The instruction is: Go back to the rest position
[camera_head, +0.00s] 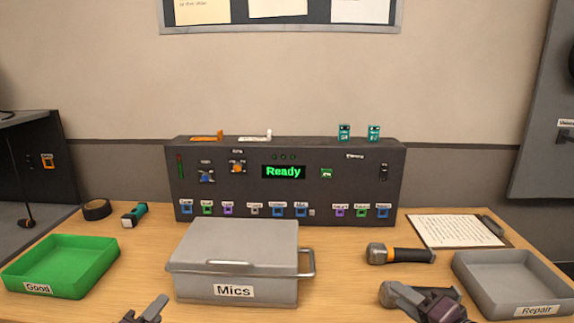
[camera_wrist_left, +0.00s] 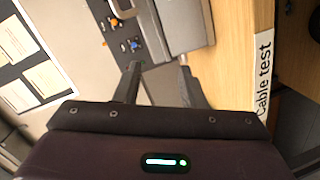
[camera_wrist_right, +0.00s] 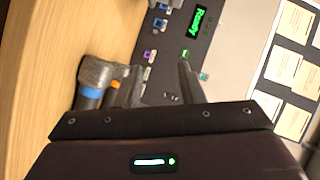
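My left gripper (camera_head: 146,309) is low at the front edge of the head view, in front of the Mics box. In the left wrist view its two fingers (camera_wrist_left: 160,70) stand apart with nothing between them. My right gripper (camera_head: 425,303) is at the lower right, in front of the microphones and left of the Repair tray. In the right wrist view its fingers (camera_wrist_right: 160,75) are also apart and empty.
The closed grey Mics box (camera_head: 235,245) stands centrally before the dark panel (camera_head: 285,205), whose screen reads Ready. The green Good tray (camera_head: 62,262) is left; the grey Repair tray (camera_head: 512,282) is right. A microphone (camera_head: 400,254) lies between box and clipboard (camera_head: 455,231); another is partly hidden.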

